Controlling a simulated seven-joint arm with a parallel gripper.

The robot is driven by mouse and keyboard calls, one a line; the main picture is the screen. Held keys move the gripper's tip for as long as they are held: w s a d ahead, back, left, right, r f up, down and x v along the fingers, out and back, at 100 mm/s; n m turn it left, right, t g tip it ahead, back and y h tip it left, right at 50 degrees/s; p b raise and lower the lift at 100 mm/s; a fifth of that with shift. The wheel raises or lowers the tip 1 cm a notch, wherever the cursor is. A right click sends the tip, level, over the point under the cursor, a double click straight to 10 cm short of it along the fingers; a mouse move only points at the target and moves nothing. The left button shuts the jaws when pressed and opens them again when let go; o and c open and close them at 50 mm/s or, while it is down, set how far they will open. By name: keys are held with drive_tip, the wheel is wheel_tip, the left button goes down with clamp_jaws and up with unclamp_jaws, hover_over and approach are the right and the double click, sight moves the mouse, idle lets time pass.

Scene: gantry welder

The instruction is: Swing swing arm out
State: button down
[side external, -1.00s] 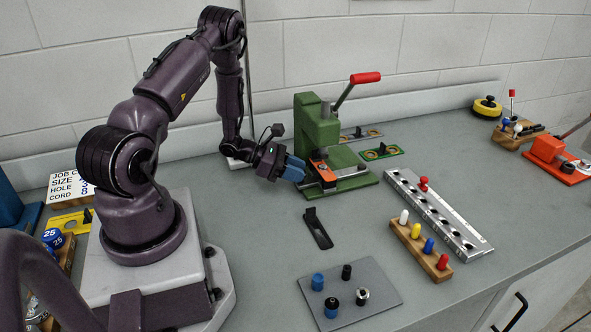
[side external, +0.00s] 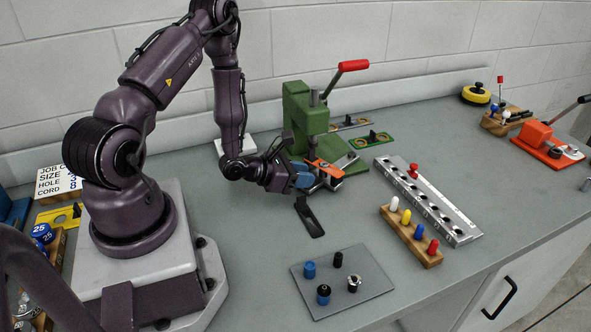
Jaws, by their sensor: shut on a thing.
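The green press (side external: 298,118) stands on the bench with its red-handled lever (side external: 350,66) raised. An orange swing arm (side external: 325,168) sits low at the front of the press, below its ram, reaching out over the front left of the base. My gripper (side external: 312,182), with blue fingers, is at the near side of the swing arm and shut on it. The fingertips partly hide the grip and the near end of the arm. The pivot is too small to make out.
A black flat piece (side external: 309,217) lies just in front of my gripper. A grey plate (side external: 343,283) with several pegs, a wooden peg block (side external: 410,236) and a metal hole strip (side external: 428,200) lie nearer and right.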

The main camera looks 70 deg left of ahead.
drive_tip(key=shift+w+d+n+y, duration=0.3)
drive_tip(key=shift+d+n+y, duration=0.1)
drive_tip(key=shift+d, duration=0.25)
drive_tip(key=shift+w+d+n+y, duration=0.3)
drive_tip(key=shift+d+y, duration=0.1)
drive_tip(key=shift+d, duration=0.25)
drive_tip(key=c, duration=0.8)
unclamp_jaws()
drive_tip(key=shift+c, duration=0.2)
drive_tip(key=v, duration=0.7)
drive_tip(key=shift+s+r, duration=0.1)
drive_tip(key=shift+s, duration=0.15)
